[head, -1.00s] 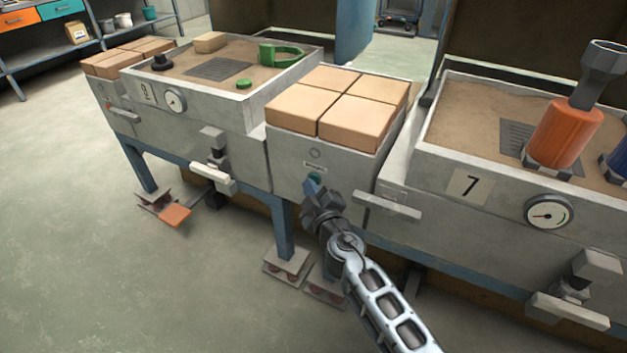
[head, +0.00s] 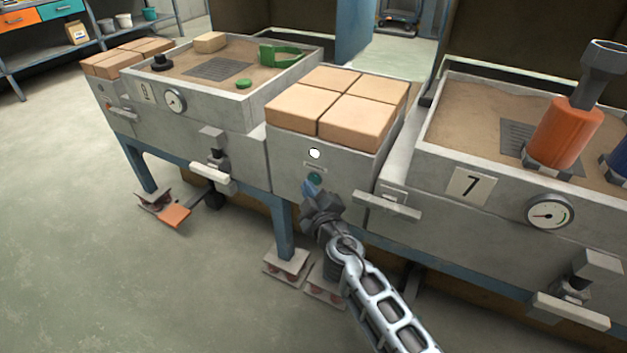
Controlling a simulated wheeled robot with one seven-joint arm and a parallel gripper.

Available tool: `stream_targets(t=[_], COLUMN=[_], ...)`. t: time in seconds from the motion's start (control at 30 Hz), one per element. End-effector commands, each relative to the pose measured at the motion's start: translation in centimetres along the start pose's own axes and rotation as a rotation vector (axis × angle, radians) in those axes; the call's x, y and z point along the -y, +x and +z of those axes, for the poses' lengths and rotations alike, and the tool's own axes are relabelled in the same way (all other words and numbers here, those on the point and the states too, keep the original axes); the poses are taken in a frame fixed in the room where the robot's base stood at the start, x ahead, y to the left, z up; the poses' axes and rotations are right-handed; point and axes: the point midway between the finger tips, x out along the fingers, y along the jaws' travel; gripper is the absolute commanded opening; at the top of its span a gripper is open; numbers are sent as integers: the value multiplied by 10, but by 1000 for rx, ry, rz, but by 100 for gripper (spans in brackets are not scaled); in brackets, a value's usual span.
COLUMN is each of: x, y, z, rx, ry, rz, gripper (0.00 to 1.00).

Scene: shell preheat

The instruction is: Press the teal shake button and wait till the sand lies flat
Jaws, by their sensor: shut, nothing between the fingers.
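The teal shake button (head: 315,178) is on the front of the grey block between the two sand boxes. A round lamp (head: 314,153) above it shows bright white. My gripper (head: 309,189) is shut and empty, its tips just below the button; a small gap seems to show between them. Sand (head: 462,115) fills the box marked 7 at the right, with an orange cylinder (head: 565,135) standing in it. Sand (head: 176,75) also fills the left box, around a dark grate. The sand in both looks mostly level, with slight unevenness at the right.
Tan bricks (head: 335,103) cover the top of the middle block. A light handle bar (head: 387,207) juts out right of my gripper. A gauge (head: 549,214) and a clamp (head: 577,290) stick out at the right. The floor (head: 90,250) at the left front is open.

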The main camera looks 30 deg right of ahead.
Motion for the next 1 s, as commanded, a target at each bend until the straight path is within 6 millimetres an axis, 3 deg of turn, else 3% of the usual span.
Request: stream_targets(t=[0.47, 1.0], x=[5, 27], y=[-6, -36], z=[-4, -26], rx=[-1, -2], ry=[-1, 0], rz=[-2, -1], gripper=[0, 0])
